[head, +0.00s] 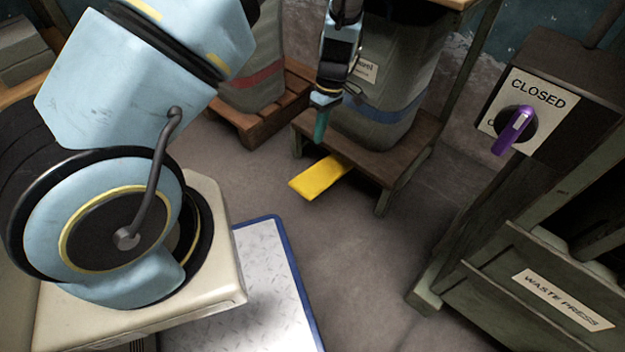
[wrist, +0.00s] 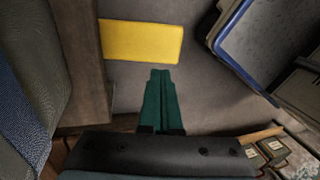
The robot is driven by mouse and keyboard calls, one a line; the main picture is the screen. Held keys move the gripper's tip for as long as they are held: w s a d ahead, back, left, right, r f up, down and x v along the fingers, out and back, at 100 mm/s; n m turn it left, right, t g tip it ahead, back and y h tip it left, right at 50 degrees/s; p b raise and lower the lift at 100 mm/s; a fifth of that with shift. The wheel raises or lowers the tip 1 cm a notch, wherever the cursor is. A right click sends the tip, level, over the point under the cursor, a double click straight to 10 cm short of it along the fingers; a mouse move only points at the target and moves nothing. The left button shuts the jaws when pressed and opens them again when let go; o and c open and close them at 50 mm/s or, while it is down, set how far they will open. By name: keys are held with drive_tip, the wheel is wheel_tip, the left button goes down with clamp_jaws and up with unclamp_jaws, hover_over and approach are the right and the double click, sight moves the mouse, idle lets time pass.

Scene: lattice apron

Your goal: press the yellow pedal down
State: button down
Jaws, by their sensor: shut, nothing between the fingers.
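The yellow pedal (head: 321,177) juts out low from under a brown wooden stand that carries a grey bin. In the wrist view the pedal (wrist: 141,42) is a flat yellow plate just beyond my fingertips. My gripper (head: 321,128) has green fingers pointing down, above and slightly left of the pedal's far part in the head view. In the wrist view the gripper (wrist: 160,75) has its two fingers together with nothing between them. A strip of floor shows between the fingertips and the pedal there; I cannot tell the height gap.
The wooden stand (head: 360,155) and the grey bin (head: 385,120) are right behind the pedal. A pallet (head: 255,120) stands at the back left. A waste press with a purple knob (head: 513,131) marked CLOSED is at right. The floor before the pedal is clear.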

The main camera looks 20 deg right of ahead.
sight(311, 181)
drive_tip(key=shift+d+f, duration=0.1)
drive_tip(key=shift+f, duration=0.15)
drive_tip(key=b+x, duration=0.5)
drive_tip(key=x, duration=0.9)
